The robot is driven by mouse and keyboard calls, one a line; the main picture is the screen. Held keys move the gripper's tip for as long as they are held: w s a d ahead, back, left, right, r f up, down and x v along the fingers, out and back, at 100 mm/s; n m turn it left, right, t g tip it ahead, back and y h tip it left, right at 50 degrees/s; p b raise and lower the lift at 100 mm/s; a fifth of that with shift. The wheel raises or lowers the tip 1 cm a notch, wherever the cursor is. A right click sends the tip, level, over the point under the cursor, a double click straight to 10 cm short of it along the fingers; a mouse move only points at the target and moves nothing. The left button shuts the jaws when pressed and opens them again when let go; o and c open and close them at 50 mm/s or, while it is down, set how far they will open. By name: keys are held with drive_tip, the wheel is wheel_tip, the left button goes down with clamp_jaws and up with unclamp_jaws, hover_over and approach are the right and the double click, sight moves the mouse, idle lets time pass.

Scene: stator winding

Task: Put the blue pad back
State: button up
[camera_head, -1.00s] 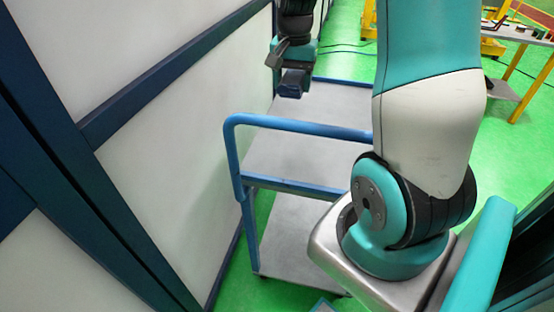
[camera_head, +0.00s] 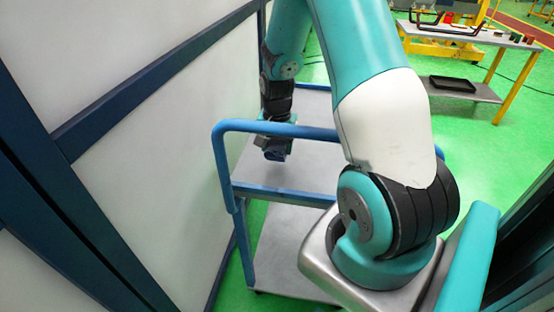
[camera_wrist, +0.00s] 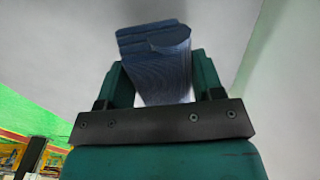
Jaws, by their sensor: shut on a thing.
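The blue pad (camera_wrist: 160,72) is between the two fingers of my gripper (camera_wrist: 163,82) in the wrist view. It is dark blue with a ridged front and a stepped far end. My gripper is shut on it. In the head view my gripper (camera_head: 275,148) hangs over the upper shelf of the cart, with the blue pad (camera_head: 276,155) at its lower end. The handrail partly hides the gripper. I cannot tell whether the pad touches the shelf.
The cart has a grey upper shelf (camera_head: 315,160), a lower shelf (camera_head: 290,245) and a blue handrail (camera_head: 290,129). A white wall panel (camera_head: 170,130) stands close on the left. A workbench (camera_head: 475,35) with a black tray (camera_head: 452,83) is at the back right. The upper shelf looks otherwise clear.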

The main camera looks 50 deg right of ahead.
sight(277, 167)
drive_tip(key=shift+f, duration=2.75)
drive_tip(key=shift+f, duration=0.2)
drive_tip(key=o, duration=0.9)
drive_tip(key=shift+r, duration=0.15)
wheel_tip(277, 167, up, 12)
drive_tip(key=shift+r+b, duration=0.1)
drive_tip(key=shift+b, duration=0.3)
